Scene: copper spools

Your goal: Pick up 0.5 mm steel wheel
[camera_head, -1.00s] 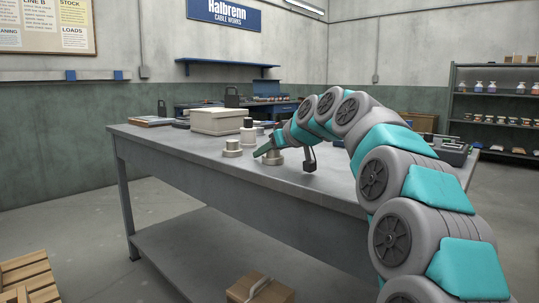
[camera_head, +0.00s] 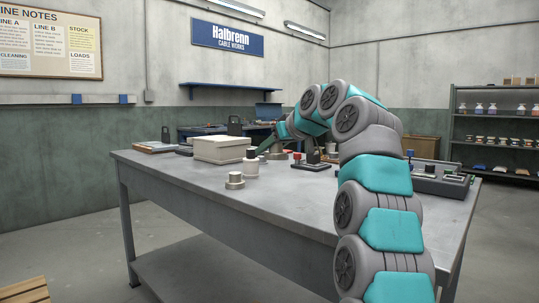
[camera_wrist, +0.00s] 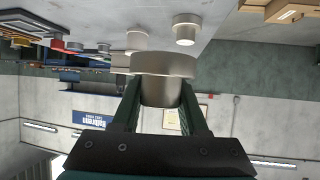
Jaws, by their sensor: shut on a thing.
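My gripper (camera_wrist: 160,88) is shut on a grey metal wheel (camera_wrist: 163,65) with a wide flange and a narrower hub. In the wrist view the green fingers press on both sides of the hub, and the flange sits beyond the fingertips. In the head view my gripper (camera_head: 270,144) is over the far part of the bench, with the held wheel (camera_head: 278,153) small and partly hidden by it. No size label on the wheel can be read. The wrist view is upside down.
Two similar spools stand on the grey bench (camera_head: 190,190): a low one (camera_head: 235,181) and a taller pale one (camera_head: 251,166). A beige lidded box (camera_head: 220,149) is behind them. A dark tray (camera_head: 440,180) lies at right. The bench's front left is clear.

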